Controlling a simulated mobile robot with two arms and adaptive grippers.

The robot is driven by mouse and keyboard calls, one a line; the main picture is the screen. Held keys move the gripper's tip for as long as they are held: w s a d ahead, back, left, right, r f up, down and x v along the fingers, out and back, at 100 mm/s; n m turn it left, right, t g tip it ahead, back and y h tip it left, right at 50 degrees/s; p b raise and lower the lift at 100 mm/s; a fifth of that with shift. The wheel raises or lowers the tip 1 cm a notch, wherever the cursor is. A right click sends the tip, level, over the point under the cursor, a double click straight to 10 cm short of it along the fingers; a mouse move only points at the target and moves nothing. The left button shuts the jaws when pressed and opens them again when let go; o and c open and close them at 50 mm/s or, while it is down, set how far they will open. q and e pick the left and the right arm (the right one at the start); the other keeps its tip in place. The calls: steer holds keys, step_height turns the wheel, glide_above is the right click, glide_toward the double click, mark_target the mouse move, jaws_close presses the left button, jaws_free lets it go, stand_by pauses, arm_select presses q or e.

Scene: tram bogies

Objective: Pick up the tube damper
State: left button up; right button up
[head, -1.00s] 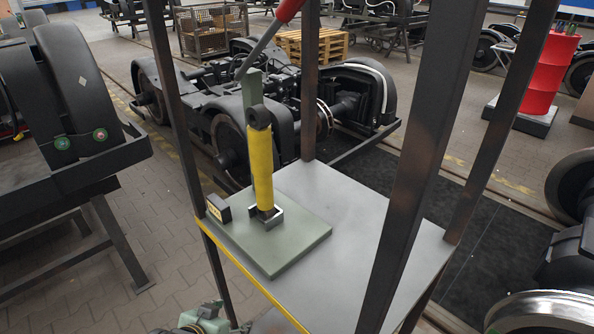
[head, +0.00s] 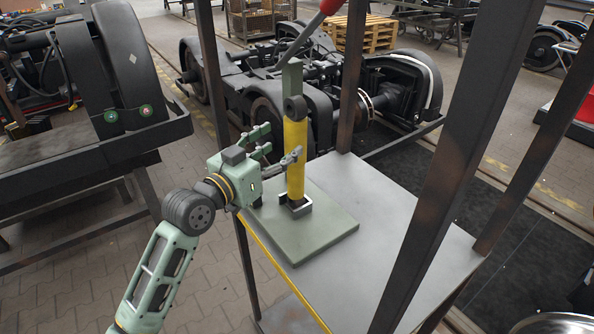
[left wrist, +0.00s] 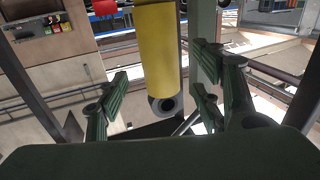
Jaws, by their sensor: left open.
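The tube damper (head: 295,150) is a yellow tube with a dark eye at its top. It stands upright in a metal holder on a grey-green base plate (head: 325,228), beside a green post. My left gripper (head: 278,147) is open at the damper's left; its nearer fingertip overlaps the tube in the head view, and the other shows behind and left. In the left wrist view, the yellow tube (left wrist: 157,48) appears between the spread fingers (left wrist: 160,78), with a visible gap on each side. Contact with the tube does not show. My right gripper is in neither view.
The plate lies on a grey table (head: 410,240) with a yellow front edge and dark uprights (head: 425,175). A red-handled lever (head: 330,6) rises above the post. A bogie (head: 250,85) stands behind, and a black wheel stand (head: 120,130) at the left. The table's right side is clear.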

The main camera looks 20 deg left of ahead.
mark_target(288, 137)
arm_select(q)
steer(key=p+x, duration=0.2)
steer(key=x, duration=0.4)
steer(key=shift+r, duration=0.15)
steer(key=shift+w+d, duration=0.1)
steer(key=shift+w, duration=0.3)
jaws_close()
steer(key=shift+r, duration=0.15)
stand_by(0.4)
